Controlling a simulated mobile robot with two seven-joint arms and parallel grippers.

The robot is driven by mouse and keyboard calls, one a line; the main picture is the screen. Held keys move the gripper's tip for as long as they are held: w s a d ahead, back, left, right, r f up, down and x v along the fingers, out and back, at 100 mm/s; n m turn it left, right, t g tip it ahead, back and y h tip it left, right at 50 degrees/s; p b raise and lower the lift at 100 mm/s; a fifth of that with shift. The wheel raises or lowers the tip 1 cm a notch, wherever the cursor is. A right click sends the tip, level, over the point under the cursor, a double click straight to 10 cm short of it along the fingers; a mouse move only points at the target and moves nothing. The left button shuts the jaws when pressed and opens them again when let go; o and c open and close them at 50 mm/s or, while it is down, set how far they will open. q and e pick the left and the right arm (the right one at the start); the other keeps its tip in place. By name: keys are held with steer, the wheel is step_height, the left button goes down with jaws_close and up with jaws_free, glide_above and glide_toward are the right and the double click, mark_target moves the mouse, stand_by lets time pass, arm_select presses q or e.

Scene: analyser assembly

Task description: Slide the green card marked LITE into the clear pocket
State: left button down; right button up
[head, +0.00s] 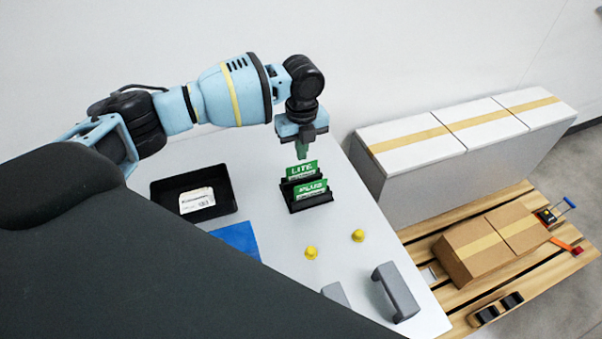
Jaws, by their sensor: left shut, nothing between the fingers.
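The green card marked LITE (301,170) stands in the back slot of a black card rack (311,203) on the table. A second green card, marked PLUS (311,189), stands in front of it. My left gripper (303,153) points down just above the LITE card. Its fingers are shut with nothing held. Whether the fingertips touch the card's top edge I cannot tell. I cannot make out the clear pocket; the large dark part of my own body covers the lower left. My right gripper is not in view.
A black tray (226,185) holding a white labelled card (197,200) lies left of the rack. A blue flat piece (237,240), two yellow knobs (311,252) and a grey handle (398,291) are nearer. Cartons (490,244) on a wooden pallet stand right of the table.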

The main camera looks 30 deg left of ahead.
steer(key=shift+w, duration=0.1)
